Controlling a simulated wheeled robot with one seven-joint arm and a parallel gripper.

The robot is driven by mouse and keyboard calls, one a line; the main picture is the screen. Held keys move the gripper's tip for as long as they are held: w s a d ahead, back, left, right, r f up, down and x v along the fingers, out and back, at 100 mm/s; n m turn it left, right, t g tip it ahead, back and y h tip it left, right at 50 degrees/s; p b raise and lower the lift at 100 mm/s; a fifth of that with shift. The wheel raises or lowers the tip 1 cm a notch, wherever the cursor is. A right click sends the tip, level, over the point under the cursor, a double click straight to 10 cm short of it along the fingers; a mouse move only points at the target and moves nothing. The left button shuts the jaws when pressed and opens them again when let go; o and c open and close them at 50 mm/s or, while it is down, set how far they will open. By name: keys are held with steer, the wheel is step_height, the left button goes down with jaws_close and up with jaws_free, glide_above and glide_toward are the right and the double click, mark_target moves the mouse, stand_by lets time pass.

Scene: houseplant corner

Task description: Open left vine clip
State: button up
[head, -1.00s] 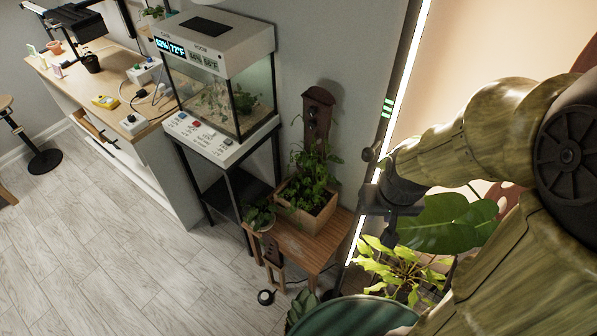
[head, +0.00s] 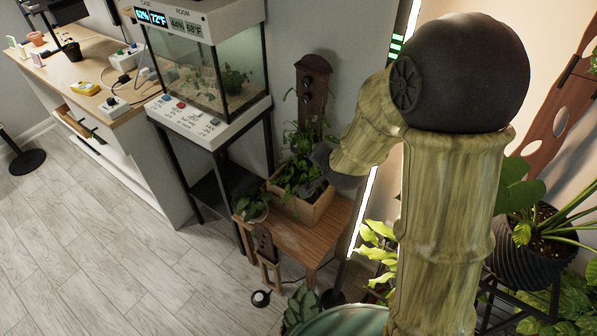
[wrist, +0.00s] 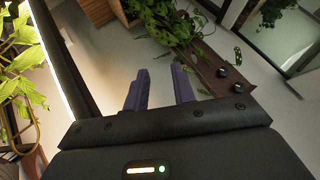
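A brown wooden board (head: 313,85) stands upright against the wall behind a wooden planter box (head: 303,206), with a leafy vine (head: 300,170) in front of it. In the wrist view the board (wrist: 205,72) is at right, with two dark round knobs (wrist: 230,80) near its end and vine leaves (wrist: 165,22) along it. I cannot tell which part is the left vine clip. My gripper (wrist: 160,85) is open, its two dark purple fingers apart with nothing between them. It is short of the board and vine. In the head view my forearm hides most of it.
The planter stands on a small wooden table (head: 325,240) beside a small potted plant (head: 251,205). A glass terrarium (head: 215,75) on a black stand is to the left. A bright light strip (head: 366,205) and leafy plants are at right.

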steer(key=w+a+f+m+t+h+b, duration=0.1)
steer(key=w+a+f+m+t+b, duration=0.25)
steer(key=f+b, duration=0.3)
steer(key=w+a+f+m+t+h+b, duration=0.1)
steer(key=w+a+f+m+t+b, duration=0.2)
steer(key=f+b, duration=0.4)
steer(key=s+a+f+m+t+h+b, duration=0.1)
steer(key=a+f+m+t+h+b, duration=0.2)
steer(key=f+m+b, duration=0.5)
step_height(320, 180, down, 3)
steer(key=shift+s+a+f+t+h+b, duration=0.2)
steer(key=shift+a+t+h+b, duration=0.1)
steer(key=shift+a+t+b, duration=0.55)
steer(key=shift+a, duration=0.1)
steer(key=shift+w, duration=0.1)
steer(key=b+x, duration=0.2)
steer(key=x, duration=1.5)
steer(key=shift+w+f, duration=0.15)
steer(key=shift+w, duration=0.1)
jaws_close()
